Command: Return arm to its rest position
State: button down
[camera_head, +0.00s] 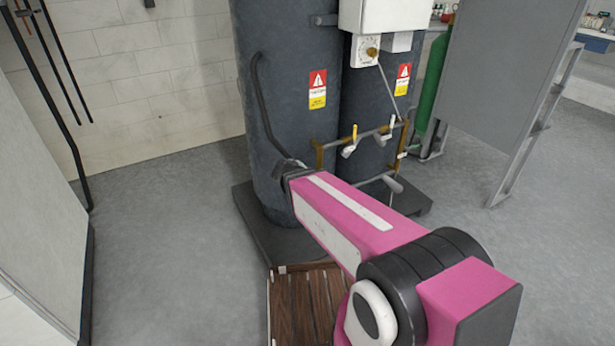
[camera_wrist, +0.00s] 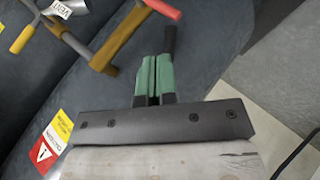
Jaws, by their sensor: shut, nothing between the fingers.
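My pink and white arm (camera_head: 350,220) reaches from the lower right of the head view toward two dark tanks. Its far end is near the front of the left tank (camera_head: 285,100), where the gripper itself cannot be made out. In the wrist view my gripper (camera_wrist: 153,62) has its green fingers together, with nothing seen between them. A dark rod-like part (camera_wrist: 170,40) shows just past the fingertips; whether they touch it I cannot tell. The dark tank surface fills most of the background there.
Brass-coloured pipework (camera_head: 355,140) with valve handles runs across the tanks, beside the arm's end. It also shows in the wrist view (camera_wrist: 75,45), with a red-ended handle (camera_wrist: 162,8). A wooden slatted platform (camera_head: 305,305) lies below the arm. A grey panel (camera_head: 510,70) stands right; floor at left is clear.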

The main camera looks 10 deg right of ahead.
jog(key=s+d+f+m+g+y, duration=0.4)
jog(key=s+d+m+g, duration=0.3)
jog(key=s+d, duration=0.3)
jog(key=shift+s+d+g+y, duration=0.3)
jog(key=shift+s+g+y, duration=0.2)
jog(key=shift+s+g, duration=0.25)
jog(key=shift+w+f, duration=0.1)
